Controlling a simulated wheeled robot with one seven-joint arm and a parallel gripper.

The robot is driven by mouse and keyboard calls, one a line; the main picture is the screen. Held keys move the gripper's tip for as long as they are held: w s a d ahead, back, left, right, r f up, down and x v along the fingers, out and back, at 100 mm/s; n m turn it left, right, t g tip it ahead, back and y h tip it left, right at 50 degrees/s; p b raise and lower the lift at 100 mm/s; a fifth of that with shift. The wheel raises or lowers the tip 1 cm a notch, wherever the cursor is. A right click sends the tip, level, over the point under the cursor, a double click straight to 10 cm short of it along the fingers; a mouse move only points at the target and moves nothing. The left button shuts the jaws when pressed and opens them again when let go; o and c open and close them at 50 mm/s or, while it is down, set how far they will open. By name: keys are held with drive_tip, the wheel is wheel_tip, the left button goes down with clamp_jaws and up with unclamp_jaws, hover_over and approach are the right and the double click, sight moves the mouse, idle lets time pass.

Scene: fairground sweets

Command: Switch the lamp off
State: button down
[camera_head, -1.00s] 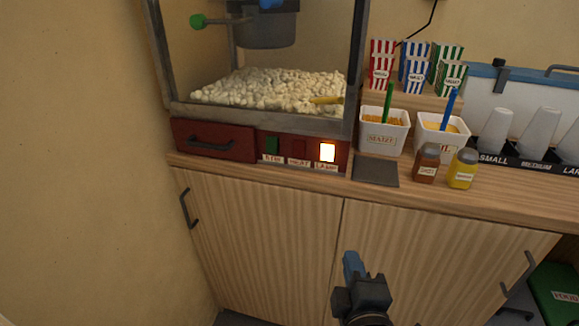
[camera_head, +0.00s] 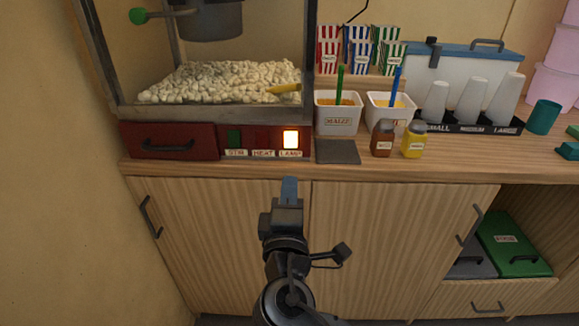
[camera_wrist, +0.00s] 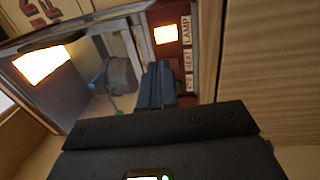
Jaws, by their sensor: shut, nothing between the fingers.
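The lamp switch (camera_head: 291,140) glows bright on the red front panel of the popcorn machine, above a label reading LAMP. It also glows in the wrist view (camera_wrist: 165,34), next to the LAMP label. The STIR switch (camera_head: 234,139) is green and unlit, and the HEAT switch (camera_head: 263,139) is dark. My gripper (camera_head: 289,186) is shut and empty, below the lamp switch in the head view and apart from it. In the wrist view its blue fingers (camera_wrist: 158,80) point toward the panel.
The popcorn machine (camera_head: 112,108) stands on the wooden counter (camera_head: 470,170). A dark mat (camera_head: 338,151), two white tubs and two shaker jars (camera_head: 382,138) stand right of the panel. A red drawer (camera_head: 165,141) is on its left. Cabinet doors are below.

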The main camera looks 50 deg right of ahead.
sight(293, 136)
drive_tip(key=p+x, duration=0.3)
drive_tip(key=x, duration=0.9)
drive_tip(key=shift+s+r, duration=0.1)
drive_tip(key=shift+r, duration=0.05)
drive_tip(key=shift+w+d, duration=0.4)
drive_tip(key=shift+d, duration=0.1)
drive_tip(key=shift+w+d+r, duration=0.1)
drive_tip(key=shift+d, duration=0.05)
